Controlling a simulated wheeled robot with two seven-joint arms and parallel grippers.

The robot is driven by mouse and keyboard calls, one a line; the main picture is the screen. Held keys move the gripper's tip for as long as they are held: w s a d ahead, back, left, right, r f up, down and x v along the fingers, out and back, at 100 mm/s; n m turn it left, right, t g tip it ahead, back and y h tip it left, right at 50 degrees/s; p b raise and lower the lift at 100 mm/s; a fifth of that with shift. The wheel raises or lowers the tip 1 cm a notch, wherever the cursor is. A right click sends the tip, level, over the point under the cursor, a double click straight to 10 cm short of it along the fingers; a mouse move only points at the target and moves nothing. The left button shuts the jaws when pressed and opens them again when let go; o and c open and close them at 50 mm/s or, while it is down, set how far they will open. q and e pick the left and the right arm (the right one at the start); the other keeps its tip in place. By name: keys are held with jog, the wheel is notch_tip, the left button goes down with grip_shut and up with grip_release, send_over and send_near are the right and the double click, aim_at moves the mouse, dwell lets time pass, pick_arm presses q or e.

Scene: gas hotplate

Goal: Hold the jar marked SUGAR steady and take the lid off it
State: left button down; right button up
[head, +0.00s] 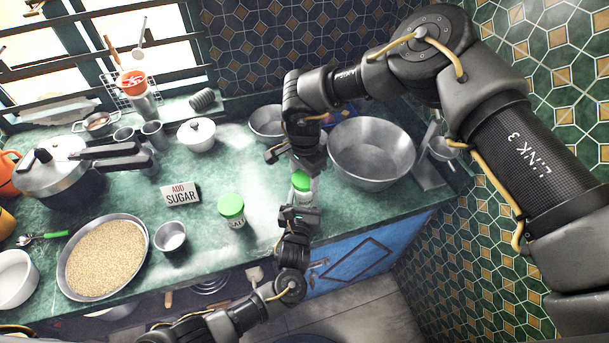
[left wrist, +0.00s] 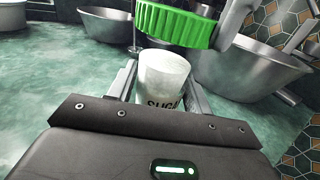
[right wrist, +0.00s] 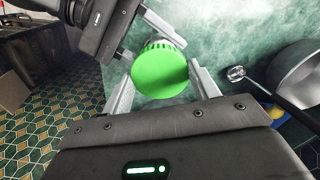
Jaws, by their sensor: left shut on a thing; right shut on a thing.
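The jar marked SUGAR (left wrist: 163,75) is a small whitish jar, upright between the fingers of my left gripper (left wrist: 165,90). Its lettering is partly cut off by the gripper. In the head view the jar (head: 303,197) is mostly hidden between my two grippers. Its green ribbed lid (left wrist: 174,26) is above the jar's mouth in the left wrist view, and the jar's rim shows below it. My right gripper (right wrist: 163,88) is shut on the green lid (right wrist: 160,72), seen from above. My left gripper (head: 301,205) is shut on the jar.
A second green-lidded jar (head: 232,208) stands left of my left gripper, near an ADD SUGAR sign (head: 181,194). A large metal bowl (head: 372,150) is close on the right. A pan of grain (head: 105,258) and a pressure cooker (head: 52,170) are at left.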

aim_at(304, 177)
pick_arm(q)
jog(key=shift+f, duration=0.15)
pick_arm(e)
jog(key=shift+r, duration=1.95)
pick_arm(q)
jog(key=c, duration=0.6)
grip_release()
jog(key=shift+o, duration=0.2)
jog(key=s, duration=0.4)
jog(key=s+a, duration=0.1)
jog(key=s, duration=0.7)
jog(key=shift+a, duration=0.3)
pick_arm(e)
jog(key=shift+r, duration=0.15)
